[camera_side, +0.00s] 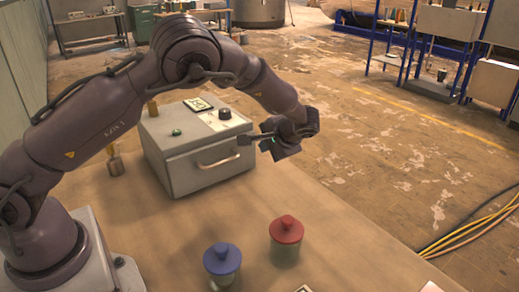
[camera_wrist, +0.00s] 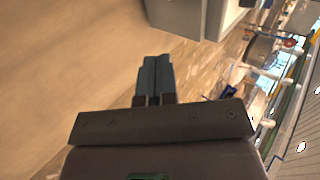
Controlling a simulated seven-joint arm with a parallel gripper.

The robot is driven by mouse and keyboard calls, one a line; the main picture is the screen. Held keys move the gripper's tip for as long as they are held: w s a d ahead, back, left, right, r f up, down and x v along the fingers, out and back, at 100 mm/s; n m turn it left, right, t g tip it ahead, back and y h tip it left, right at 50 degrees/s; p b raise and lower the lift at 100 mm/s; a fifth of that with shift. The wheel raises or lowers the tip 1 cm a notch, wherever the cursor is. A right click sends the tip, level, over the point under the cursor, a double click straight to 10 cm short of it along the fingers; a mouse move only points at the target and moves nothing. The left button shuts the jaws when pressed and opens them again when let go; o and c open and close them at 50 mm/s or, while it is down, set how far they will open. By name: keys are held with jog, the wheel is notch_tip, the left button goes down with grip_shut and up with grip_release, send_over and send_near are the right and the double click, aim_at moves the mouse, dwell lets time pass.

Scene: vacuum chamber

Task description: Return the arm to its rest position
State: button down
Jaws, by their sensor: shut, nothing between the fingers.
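I cannot tell from the side view whether the fingertips touch the box. The box has a front handle (camera_side: 217,160), a black knob (camera_side: 225,113) and a green button (camera_side: 176,132) on top. The box also shows at the top of the wrist view (camera_wrist: 178,14).
A blue-lidded jar (camera_side: 222,262) and a red-lidded jar (camera_side: 286,240) stand on the table (camera_side: 180,235) in front of the box. A brass-coloured weight (camera_side: 115,166) stands left of the box. Yellow cables (camera_side: 470,232) lie on the floor at right.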

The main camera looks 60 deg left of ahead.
jog(key=s+d+r+t+h, duration=0.2)
jog(key=s+d+r+h, duration=0.1)
jog(key=s+r, duration=0.7)
jog(key=s+d+r+t+h, duration=0.3)
jog(key=s+r+h, duration=0.3)
jog(key=s, duration=1.3)
jog(key=shift+d+r+t, duration=0.3)
jog(key=shift+d+r, duration=0.45)
jog(key=shift+r, duration=1.1)
